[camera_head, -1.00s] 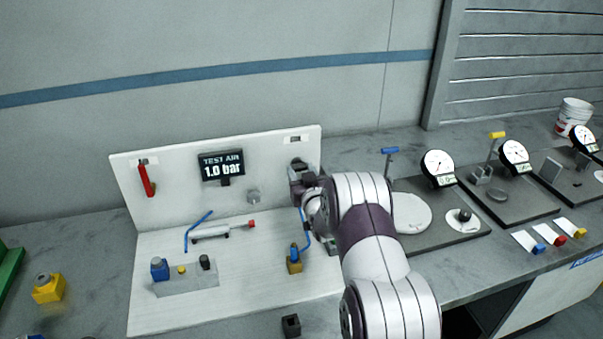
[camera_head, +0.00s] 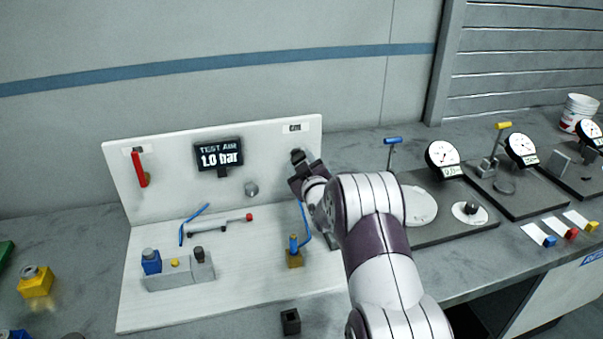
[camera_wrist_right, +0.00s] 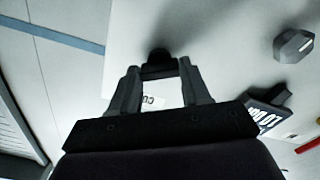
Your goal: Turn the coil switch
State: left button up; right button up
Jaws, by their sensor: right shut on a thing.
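The coil switch (camera_head: 298,155) is a small black knob high on the right side of the white upright panel (camera_head: 270,140). In the right wrist view the dark knob (camera_wrist_right: 158,56) sits between the fingertips. My right gripper (camera_head: 303,168) is shut on it, and it also shows in the wrist view (camera_wrist_right: 160,70). The gripper hides part of the knob, so its exact pointing is hard to tell. A partly hidden white label (camera_wrist_right: 154,100) shows between the fingers. My left gripper is not in view.
A display (camera_head: 219,157) reading 1.0 bar, a red handle (camera_head: 140,170) and a grey knob (camera_head: 251,189) are on the panel. A brass valve with a blue lever (camera_head: 295,250) stands below my gripper. Dial gauges (camera_head: 443,156) stand to the right.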

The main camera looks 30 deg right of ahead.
jog(key=shift+f+n+b, duration=0.15)
jog(key=shift+n+b, duration=1.35)
jog(key=shift+n, duration=0.1)
jog(key=o, duration=1.1)
jog(key=shift+c, duration=0.2)
